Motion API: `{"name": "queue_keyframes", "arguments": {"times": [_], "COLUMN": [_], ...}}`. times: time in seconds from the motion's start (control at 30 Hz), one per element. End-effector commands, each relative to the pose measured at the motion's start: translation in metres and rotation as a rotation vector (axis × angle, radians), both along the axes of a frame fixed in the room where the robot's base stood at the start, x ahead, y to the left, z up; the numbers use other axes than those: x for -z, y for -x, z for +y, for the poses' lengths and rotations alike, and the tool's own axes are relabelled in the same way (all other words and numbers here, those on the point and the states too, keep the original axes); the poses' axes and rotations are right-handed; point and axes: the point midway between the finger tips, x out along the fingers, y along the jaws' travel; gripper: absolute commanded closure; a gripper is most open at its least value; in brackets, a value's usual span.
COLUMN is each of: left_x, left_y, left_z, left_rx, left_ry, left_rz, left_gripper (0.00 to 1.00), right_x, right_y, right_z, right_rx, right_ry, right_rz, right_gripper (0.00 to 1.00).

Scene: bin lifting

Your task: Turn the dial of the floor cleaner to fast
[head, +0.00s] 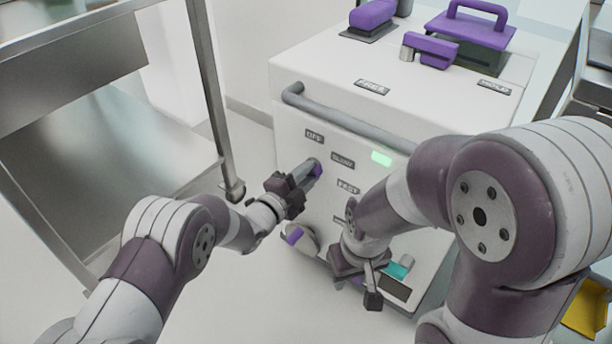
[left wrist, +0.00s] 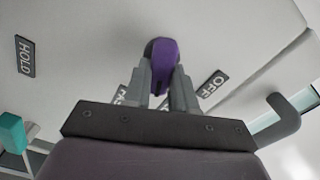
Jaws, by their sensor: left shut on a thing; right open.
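The floor cleaner (head: 290,110) is a large white box with a purple dial (head: 316,170) on its front panel. Labels on the panel read OFF (head: 314,135) and FAST (head: 347,186); one between them is too small to read surely. My left gripper (head: 309,172) is shut on the dial. In the left wrist view the dial (left wrist: 163,62) sits between the fingertips (left wrist: 163,80). The OFF label (left wrist: 212,86) is right of the fingers, and another label is partly hidden behind them. Which label the dial points at cannot be told. My right gripper (head: 362,283) is open and empty before the lower panel.
A grey bar handle (head: 340,122) runs above the panel. A green light (head: 381,158) glows at the panel's upper right. A teal part (head: 397,270) sits low on the front. Purple fittings (head: 470,28) are on top. A metal frame (head: 205,90) stands at left.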

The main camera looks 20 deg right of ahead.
Motion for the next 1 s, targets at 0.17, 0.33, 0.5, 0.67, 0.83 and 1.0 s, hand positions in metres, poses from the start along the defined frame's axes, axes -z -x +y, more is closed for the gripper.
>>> {"name": "queue_keyframes", "arguments": {"times": [0.17, 0.33, 0.5, 0.67, 0.83, 1.0], "left_x": [0.005, 0.006, 0.007, 0.007, 0.008, 0.008], "left_y": [0.001, 0.001, 0.001, 0.001, 0.001, 0.001], "left_z": [0.000, 0.000, 0.000, 0.000, 0.000, 0.000], "left_rx": [0.000, 0.001, 0.001, 0.001, 0.001, 0.001], "left_ry": [-0.102, -0.187, -0.258, -0.307, -0.338, -0.351], "left_rz": [-0.125, -0.237, -0.328, -0.389, -0.427, -0.444], "left_gripper": [1.00, 1.00, 1.00, 1.00, 1.00, 1.00], "right_x": [0.008, 0.013, 0.018, 0.021, 0.022, 0.023], "right_y": [0.000, 0.000, 0.000, 0.000, 0.000, 0.000], "right_z": [0.000, 0.000, 0.000, 0.000, 0.000, 0.000], "right_rx": [0.000, 0.000, 0.000, 0.000, 0.000, 0.000], "right_ry": [0.000, 0.000, 0.000, 0.000, 0.000, 0.000], "right_rz": [0.000, 0.000, 0.000, 0.000, 0.000, 0.000], "right_gripper": [0.57, 0.57, 0.57, 0.57, 0.57, 0.57]}}
